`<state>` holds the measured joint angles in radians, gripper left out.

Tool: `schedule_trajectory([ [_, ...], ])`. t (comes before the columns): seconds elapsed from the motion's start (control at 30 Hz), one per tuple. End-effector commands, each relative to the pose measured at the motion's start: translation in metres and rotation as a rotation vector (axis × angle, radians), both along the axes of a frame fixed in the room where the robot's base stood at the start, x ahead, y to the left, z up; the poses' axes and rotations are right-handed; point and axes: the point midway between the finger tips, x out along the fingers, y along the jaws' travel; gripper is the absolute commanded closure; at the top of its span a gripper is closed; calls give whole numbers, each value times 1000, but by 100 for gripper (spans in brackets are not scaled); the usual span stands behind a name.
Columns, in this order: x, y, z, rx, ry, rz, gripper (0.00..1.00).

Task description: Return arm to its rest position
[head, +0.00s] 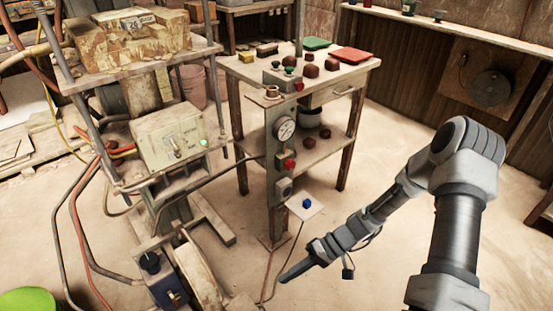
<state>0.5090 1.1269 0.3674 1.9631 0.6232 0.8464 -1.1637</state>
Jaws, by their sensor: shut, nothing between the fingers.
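My gripper (290,274) is at the lower middle of the head view, at the end of my arm, which comes in from the right. Its fingers look closed together with nothing between them. It is over the floor, in front of the worktable, pointing down to the left. It appears apart from the bench and the machine, though the depth to the thin rods beside it is hard to judge.
A wooden worktable (235,67) with brown blocks stands at the back. A control post with a gauge (285,129) is in front of it. A tile press (170,139) with hoses fills the left. A green bucket (27,300) is at lower left. Floor at right is clear.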

Motion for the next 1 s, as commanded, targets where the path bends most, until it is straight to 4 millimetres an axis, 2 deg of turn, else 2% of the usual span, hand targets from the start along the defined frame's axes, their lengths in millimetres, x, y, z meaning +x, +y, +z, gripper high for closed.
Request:
schedule_trajectory([
  [0.03,3,-7,13,-46,-14,17,100],
  [0.2,9,-27,52,-189,-43,49,100],
  [0.57,11,-57,142,-479,-140,42,100],
  [1.0,-12,-79,251,-761,-313,-95,100],
])
